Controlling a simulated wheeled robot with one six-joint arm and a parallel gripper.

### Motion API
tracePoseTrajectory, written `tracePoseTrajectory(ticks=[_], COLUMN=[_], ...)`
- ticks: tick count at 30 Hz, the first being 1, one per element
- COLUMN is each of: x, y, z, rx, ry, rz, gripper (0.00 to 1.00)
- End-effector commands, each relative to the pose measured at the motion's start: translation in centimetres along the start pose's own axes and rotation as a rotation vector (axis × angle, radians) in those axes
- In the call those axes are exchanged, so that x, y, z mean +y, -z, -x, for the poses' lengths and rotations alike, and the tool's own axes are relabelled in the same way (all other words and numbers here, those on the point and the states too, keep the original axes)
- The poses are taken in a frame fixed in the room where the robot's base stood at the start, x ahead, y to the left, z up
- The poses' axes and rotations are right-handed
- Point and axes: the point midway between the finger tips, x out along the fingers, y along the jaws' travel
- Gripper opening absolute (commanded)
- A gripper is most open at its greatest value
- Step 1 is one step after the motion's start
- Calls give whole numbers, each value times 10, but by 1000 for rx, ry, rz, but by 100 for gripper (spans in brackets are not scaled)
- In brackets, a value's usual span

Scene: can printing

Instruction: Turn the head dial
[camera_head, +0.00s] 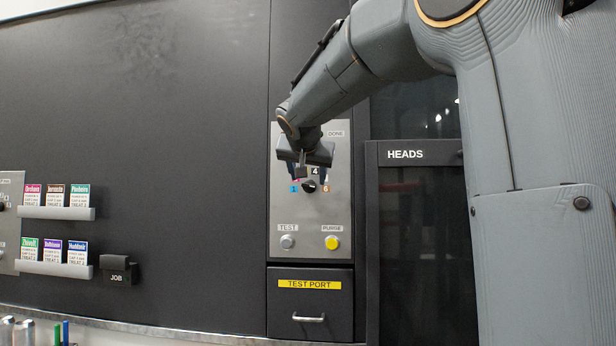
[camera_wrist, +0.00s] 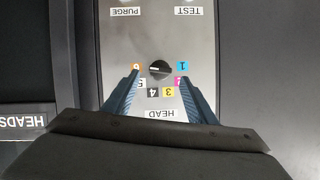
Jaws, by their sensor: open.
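The head dial is a small black knob (camera_head: 309,186) on a grey metal panel (camera_head: 312,215). My gripper (camera_head: 308,176) is in front of the panel by the dial. In the wrist view my gripper (camera_wrist: 160,74) has its two blue fingers apart, with nothing between them touching. The gripper hides part of the dial's upper labels in the head view.
Below the dial are a grey TEST button (camera_head: 287,242) and a yellow PURGE button (camera_head: 332,242). A TEST PORT drawer (camera_head: 310,312) is underneath. The HEADS cabinet (camera_head: 420,250) stands to the right. Card racks (camera_head: 56,213) and a JOB holder (camera_head: 118,272) are at left.

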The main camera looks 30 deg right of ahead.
Motion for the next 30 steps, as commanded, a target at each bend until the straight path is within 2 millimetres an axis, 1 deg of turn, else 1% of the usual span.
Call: tracePoseTrajectory(ticks=[1,3,6,11,18,25,26,30], x=[1,0,0,0,0,0,0,0], y=[1,1,0,0,-1,-1,-1,-1], z=[-8,-17,-27,-34,-34,-34,-34,-34], rx=[-2,-3,-2,-1,-1,-1,-1,-1], ry=[-1,-1,0,1,1,1,1,-1], rz=[1,1,1,1,1,1,1,5], gripper=[52,52,52,52,52,13,10,10])
